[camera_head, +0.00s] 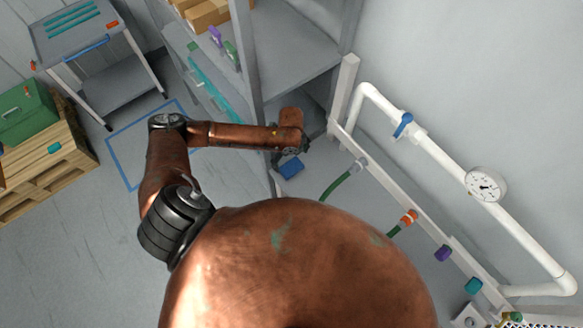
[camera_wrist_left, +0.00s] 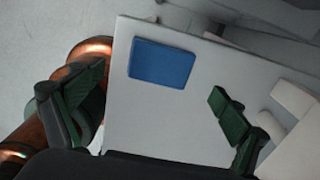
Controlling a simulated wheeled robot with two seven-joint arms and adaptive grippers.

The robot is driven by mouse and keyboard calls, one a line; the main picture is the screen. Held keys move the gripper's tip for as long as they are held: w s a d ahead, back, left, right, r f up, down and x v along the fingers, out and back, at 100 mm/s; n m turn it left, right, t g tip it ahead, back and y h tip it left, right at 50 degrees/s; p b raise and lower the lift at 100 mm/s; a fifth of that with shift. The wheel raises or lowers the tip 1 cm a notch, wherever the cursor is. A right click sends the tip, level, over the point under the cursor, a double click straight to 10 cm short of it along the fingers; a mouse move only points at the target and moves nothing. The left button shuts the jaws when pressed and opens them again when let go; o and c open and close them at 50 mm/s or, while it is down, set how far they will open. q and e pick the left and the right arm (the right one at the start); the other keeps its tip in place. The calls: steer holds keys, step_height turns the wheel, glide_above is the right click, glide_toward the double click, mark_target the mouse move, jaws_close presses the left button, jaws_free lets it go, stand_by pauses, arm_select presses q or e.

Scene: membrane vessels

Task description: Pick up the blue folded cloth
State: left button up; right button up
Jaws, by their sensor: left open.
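The blue folded cloth (camera_head: 290,168) lies on a grey shelf surface below the end of my left arm in the head view. In the left wrist view the cloth (camera_wrist_left: 162,63) is a flat blue rectangle on a light grey board (camera_wrist_left: 190,120). My left gripper (camera_wrist_left: 155,105) is open, with its dark green finger pads wide apart. The cloth shows between the fingers and beyond their tips, nearer the left finger. Nothing is held. In the head view the left gripper (camera_head: 287,152) is small and dark, just above the cloth. My right gripper is not in view.
A shelf post (camera_head: 247,60) stands left of the gripper. A white pipe (camera_head: 440,155) with a gauge (camera_head: 485,184) runs along the wall at right. A green hose (camera_head: 336,186) is close to the cloth. A cart (camera_head: 85,40) and a green box (camera_head: 25,110) stand far left.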

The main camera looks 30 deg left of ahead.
mark_target(291, 167)
arm_select(q)
step_height(291, 167, down, 6)
steer(key=shift+d+r+p, duration=0.1)
steer(key=shift+d+p, duration=0.05)
steer(key=shift+p, duration=0.45)
steer(key=shift+c, duration=0.4)
steer(key=c, duration=1.1)
steer(key=shift+r, duration=0.1)
